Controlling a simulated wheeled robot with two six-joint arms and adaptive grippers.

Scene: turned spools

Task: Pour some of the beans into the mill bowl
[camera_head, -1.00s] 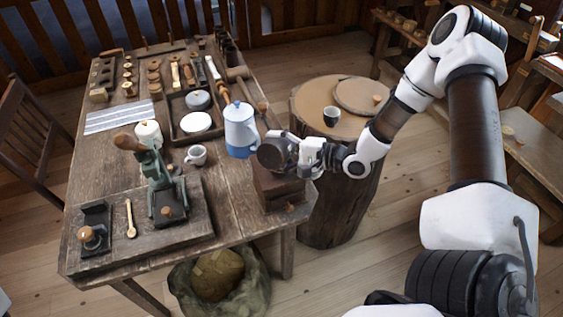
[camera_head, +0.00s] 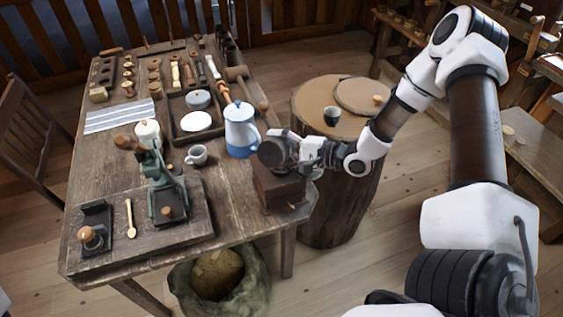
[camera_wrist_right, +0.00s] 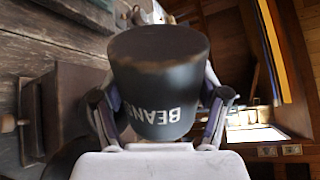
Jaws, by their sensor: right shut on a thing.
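A dark tin marked BEANS (camera_wrist_right: 160,80) is in my right gripper (camera_wrist_right: 160,110), whose two fingers press its sides; the lettering is upside down in the right wrist view. In the head view the tin (camera_head: 272,153) lies tipped on its side, its round end facing left, just above the brown wooden box of the mill (camera_head: 277,190). My right gripper (camera_head: 300,153) comes to it from the right. The mill also shows at the left in the right wrist view (camera_wrist_right: 65,95). The tin hides the mill's top, and I cannot see beans leaving it. My left gripper is not in view.
A blue and white pot (camera_head: 241,130) stands close behind the tin, with a white cup (camera_head: 197,155) to its left. A green hand press (camera_head: 160,175) stands on a board further left. A round stump table (camera_head: 310,105) with a dark cup (camera_head: 332,115) is behind the arm.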

